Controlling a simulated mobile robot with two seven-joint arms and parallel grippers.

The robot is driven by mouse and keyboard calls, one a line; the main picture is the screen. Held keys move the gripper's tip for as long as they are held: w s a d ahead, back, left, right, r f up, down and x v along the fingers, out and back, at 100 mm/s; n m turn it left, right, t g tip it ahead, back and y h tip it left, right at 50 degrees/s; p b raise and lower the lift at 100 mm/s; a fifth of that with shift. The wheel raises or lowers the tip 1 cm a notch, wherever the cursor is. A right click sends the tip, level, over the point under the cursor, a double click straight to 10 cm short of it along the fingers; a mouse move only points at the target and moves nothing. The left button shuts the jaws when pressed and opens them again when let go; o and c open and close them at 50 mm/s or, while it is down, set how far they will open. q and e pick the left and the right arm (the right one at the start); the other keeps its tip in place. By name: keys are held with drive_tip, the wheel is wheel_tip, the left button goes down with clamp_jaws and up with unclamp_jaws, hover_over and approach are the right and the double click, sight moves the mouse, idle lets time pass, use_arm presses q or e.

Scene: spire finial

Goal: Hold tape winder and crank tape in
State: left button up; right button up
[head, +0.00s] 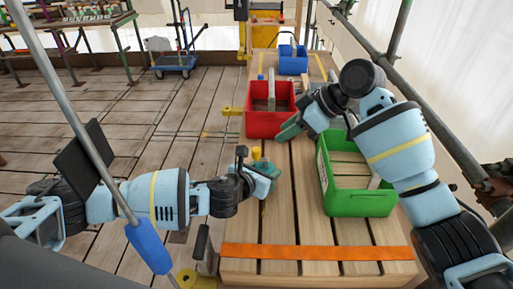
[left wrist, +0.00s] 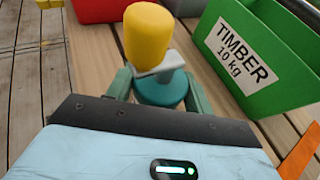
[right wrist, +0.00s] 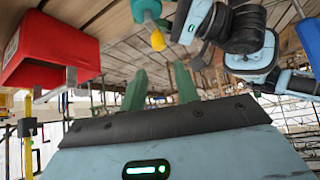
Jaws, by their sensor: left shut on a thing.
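The tape winder (left wrist: 160,90) is a teal round body with a grey crank arm and a yellow knob (left wrist: 147,32) on top. My left gripper (head: 264,176) is shut on the teal body, above the left side of the wooden bench; the knob (head: 256,154) points up. The winder (right wrist: 145,9) also shows at the top of the right wrist view, with its yellow knob (right wrist: 158,40). My right gripper (head: 290,128) is open and empty, beyond and to the right of the winder, near the red crate. I cannot make out any tape leaving the winder.
A red crate (head: 270,124) stands farther back on the bench (head: 290,215), a blue crate (head: 293,66) beyond it. A green crate (head: 360,203) labelled timber stands at right. An orange strip (head: 315,252) crosses the bench's front. Bare bench lies between winder and green crate.

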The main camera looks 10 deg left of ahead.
sight(257, 147)
drive_tip(key=shift+w+d+f+n+y, duration=0.1)
drive_tip(key=shift+w+d+n+y, duration=0.05)
drive_tip(key=shift+d+n+y, duration=0.15)
drive_tip(key=x, duration=1.2)
clamp_jaws()
drive_tip(key=shift+w+m+t+h, duration=0.2)
drive_tip(key=shift+m+t, duration=0.6)
drive_tip(key=shift+m, duration=0.25)
drive_tip(key=shift+w+m+t+h, duration=0.15)
drive_tip(key=shift+m+t+h, duration=0.05)
drive_tip(key=shift+m+t, duration=0.75)
unclamp_jaws()
